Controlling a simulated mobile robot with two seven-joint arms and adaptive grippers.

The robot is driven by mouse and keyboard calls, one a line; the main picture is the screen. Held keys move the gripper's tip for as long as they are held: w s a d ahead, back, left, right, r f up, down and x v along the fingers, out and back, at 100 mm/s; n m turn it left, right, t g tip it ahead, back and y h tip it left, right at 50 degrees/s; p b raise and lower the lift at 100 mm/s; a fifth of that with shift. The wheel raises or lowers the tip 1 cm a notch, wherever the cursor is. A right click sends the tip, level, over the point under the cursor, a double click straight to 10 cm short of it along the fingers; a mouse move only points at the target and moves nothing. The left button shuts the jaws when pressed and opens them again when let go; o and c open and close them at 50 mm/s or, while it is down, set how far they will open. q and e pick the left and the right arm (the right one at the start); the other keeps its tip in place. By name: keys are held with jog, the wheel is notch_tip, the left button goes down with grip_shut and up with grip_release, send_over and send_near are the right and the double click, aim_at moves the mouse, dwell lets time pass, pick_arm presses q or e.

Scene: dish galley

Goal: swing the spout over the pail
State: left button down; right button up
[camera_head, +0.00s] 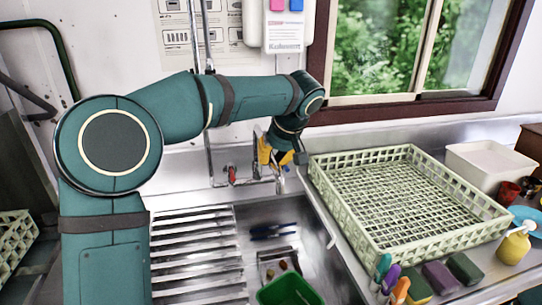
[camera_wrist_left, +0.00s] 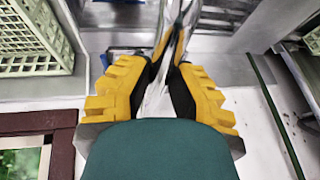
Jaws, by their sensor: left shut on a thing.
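The green pail (camera_head: 288,291) stands in the sink basin at the bottom of the head view, cut off by the frame edge. The chrome faucet (camera_head: 254,181) with a red handle (camera_head: 231,174) is at the back of the sink. My left gripper (camera_head: 274,158) is at the faucet, with its yellow fingers shut on the spout. In the left wrist view, the gripper (camera_wrist_left: 167,60) has the thin chrome spout (camera_wrist_left: 156,98) between its fingers. The gripper hides much of the spout in the head view. The spout end appears behind the pail, not over it. My right gripper is not in view.
A pale green dish rack (camera_head: 395,200) stands on the counter right of the sink. Bottles, sponges and a white tub (camera_head: 490,165) are around it. A slatted metal drainboard (camera_head: 198,260) lies left of the basin. Blue-handled utensils (camera_head: 272,231) lie in the basin behind the pail.

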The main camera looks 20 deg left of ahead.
pick_arm(q)
jog(key=shift+d+f, duration=0.1)
jog(key=c, duration=0.9)
grip_release()
jog(key=shift+w, duration=0.1)
jog(key=shift+o, duration=0.3)
jog(key=shift+w, duration=0.15)
jog(key=v, duration=1.2)
